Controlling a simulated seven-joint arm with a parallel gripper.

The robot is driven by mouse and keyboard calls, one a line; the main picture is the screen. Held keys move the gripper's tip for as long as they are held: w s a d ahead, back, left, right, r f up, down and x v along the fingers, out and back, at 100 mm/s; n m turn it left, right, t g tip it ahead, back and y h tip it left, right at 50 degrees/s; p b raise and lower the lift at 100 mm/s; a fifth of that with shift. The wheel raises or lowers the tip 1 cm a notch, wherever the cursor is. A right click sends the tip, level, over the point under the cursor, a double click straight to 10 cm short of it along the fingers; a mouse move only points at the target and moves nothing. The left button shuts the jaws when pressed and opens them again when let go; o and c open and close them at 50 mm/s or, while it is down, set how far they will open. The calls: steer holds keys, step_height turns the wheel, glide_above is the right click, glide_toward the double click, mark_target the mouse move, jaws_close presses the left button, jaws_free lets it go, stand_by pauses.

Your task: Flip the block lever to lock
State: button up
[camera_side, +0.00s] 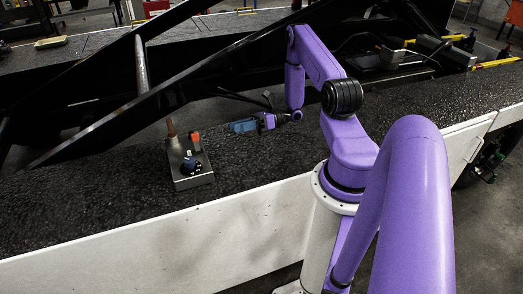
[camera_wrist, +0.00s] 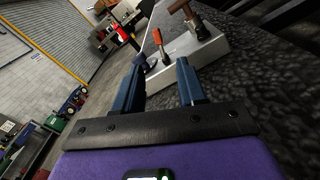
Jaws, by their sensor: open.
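A grey metal block (camera_side: 193,180) sits on the dark belt, left of my gripper (camera_side: 234,127). On it stand a brown tapered handle (camera_side: 171,129), an orange-topped lever (camera_side: 196,138) and a dark blue knobbed part (camera_side: 191,164). In the wrist view the block (camera_wrist: 196,46) lies beyond my fingertips (camera_wrist: 160,64), with the orange handle (camera_wrist: 158,38) upright near the middle and the brown handle (camera_wrist: 180,6) farther right. My gripper's blue fingers are open and empty, apart from the block. The left finger partly hides the dark knob. I cannot tell which part is the block lever.
The black textured belt (camera_side: 90,205) is clear around the block. A white side rail (camera_side: 130,245) runs along its front edge. Black slanted beams (camera_side: 190,85) stand behind the block. A blue cart (camera_wrist: 74,102) is on the floor, far off.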

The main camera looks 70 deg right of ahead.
steer(key=s+a+r+n+g+y, duration=0.1)
steer(key=s+a+r+n+g, duration=0.1)
steer(key=a+r+n+g, duration=0.4)
steer(key=s+a+r+n+g+y, duration=0.1)
steer(key=s+a+n+g, duration=0.1)
steer(key=a+n+g, duration=0.7)
steer(key=s+a+r+n+g+h, duration=0.1)
steer(key=s+a+r+n+h, duration=0.2)
steer(key=s+n+h, duration=0.3)
steer(key=s+a+r+n+g+h, duration=0.2)
steer(key=s+a+n+h, duration=0.3)
steer(key=n, duration=0.8)
steer(key=shift+s+a+r+g+h, duration=0.15)
steer(key=shift+s+r+g+h, duration=0.15)
steer(key=shift+s+r+h, duration=0.8)
steer(key=shift+s+f, duration=0.15)
steer(key=shift+f, duration=0.1)
